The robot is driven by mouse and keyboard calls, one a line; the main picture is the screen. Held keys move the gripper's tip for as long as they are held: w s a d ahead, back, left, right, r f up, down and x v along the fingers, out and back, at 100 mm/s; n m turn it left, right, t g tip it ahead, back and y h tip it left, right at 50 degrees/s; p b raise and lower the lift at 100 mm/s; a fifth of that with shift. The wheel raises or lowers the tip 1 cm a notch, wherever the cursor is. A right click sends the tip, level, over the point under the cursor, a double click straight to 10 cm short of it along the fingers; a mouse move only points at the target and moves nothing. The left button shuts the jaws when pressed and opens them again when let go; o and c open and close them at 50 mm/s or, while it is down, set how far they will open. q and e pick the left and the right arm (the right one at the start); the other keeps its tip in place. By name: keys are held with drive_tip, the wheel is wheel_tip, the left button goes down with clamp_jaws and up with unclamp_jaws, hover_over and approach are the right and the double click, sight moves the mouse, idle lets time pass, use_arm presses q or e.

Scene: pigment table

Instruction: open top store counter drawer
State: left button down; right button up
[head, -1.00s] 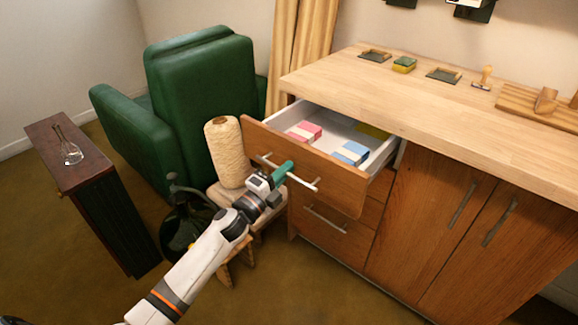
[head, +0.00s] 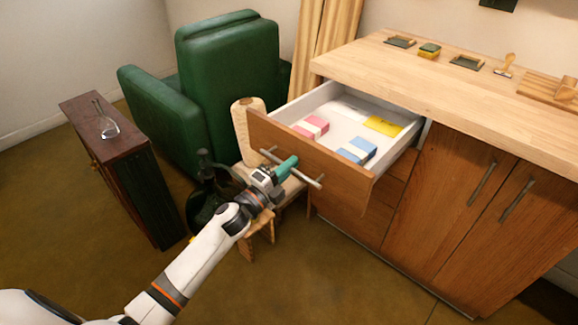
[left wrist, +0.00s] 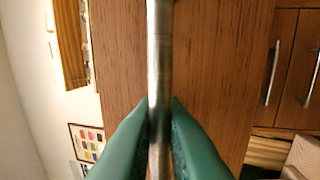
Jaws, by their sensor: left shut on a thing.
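The top drawer (head: 335,178) of the wooden counter (head: 450,90) stands well out, its white inside showing. In it lie a pink-and-white block (head: 311,127), a blue-and-white block (head: 356,150), a yellow piece (head: 383,126) and a whitish piece at the back. My left gripper (head: 288,164) is at the drawer's bar handle (head: 308,178). In the left wrist view its green fingers (left wrist: 159,125) are shut on the metal handle (left wrist: 160,50), one on each side. My right gripper is not in view.
A green armchair (head: 228,80), a cream spool (head: 243,125) on a stool and a dark bottle (head: 205,190) stand left of the drawer. A dark cabinet (head: 120,160) holds a glass flask (head: 106,124). Stamps and pads lie on the countertop.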

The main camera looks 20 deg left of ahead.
use_arm(q)
drive_tip(key=c, duration=1.5)
unclamp_jaws()
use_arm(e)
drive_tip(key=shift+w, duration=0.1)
use_arm(q)
drive_tip(key=v, duration=1.2)
drive_tip(key=shift+b, duration=0.3)
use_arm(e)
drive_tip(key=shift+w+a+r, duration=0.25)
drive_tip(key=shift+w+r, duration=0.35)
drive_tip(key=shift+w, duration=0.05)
